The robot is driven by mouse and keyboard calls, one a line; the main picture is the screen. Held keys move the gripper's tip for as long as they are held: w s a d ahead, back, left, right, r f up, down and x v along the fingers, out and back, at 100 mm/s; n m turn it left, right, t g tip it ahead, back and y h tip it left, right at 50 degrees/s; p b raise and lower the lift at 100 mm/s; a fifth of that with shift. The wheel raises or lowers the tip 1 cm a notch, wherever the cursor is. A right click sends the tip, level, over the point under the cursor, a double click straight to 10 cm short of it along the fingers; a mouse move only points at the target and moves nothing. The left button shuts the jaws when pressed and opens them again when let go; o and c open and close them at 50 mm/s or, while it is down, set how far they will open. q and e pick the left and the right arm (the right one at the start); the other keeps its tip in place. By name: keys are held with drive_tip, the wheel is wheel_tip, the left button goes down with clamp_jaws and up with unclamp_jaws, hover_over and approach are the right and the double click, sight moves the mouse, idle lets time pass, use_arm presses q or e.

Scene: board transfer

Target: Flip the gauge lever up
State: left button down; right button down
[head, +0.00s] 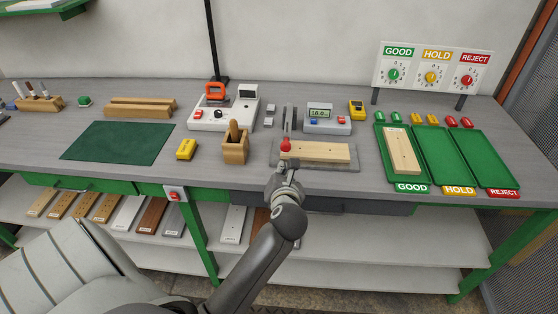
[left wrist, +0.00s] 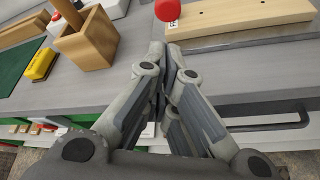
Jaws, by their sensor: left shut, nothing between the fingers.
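The gauge lever ends in a red ball knob (head: 285,145), which sits low at the front of the upright grey gauge post (head: 290,117). The knob also shows at the top of the left wrist view (left wrist: 167,9). A light wooden board (head: 323,151) lies flat on the gauge's grey base plate (head: 345,167). My left gripper (head: 286,165) is shut and empty, just in front of the knob near the bench's front edge. In the left wrist view its closed fingertips (left wrist: 160,48) are just below the knob, with a small gap visible. My right gripper is not in view.
A wooden holder (head: 235,153) stands left of the gauge, with a yellow block (head: 186,149) beyond it. A display box (head: 327,124) is behind the board. Green trays (head: 440,150) stand at right, the GOOD one holding a board. A green mat (head: 115,143) lies at left.

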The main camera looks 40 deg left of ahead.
use_arm(q)
drive_tip(key=p+x, duration=0.1)
drive_tip(key=x, duration=0.7)
drive_tip(key=shift+w+a, duration=0.1)
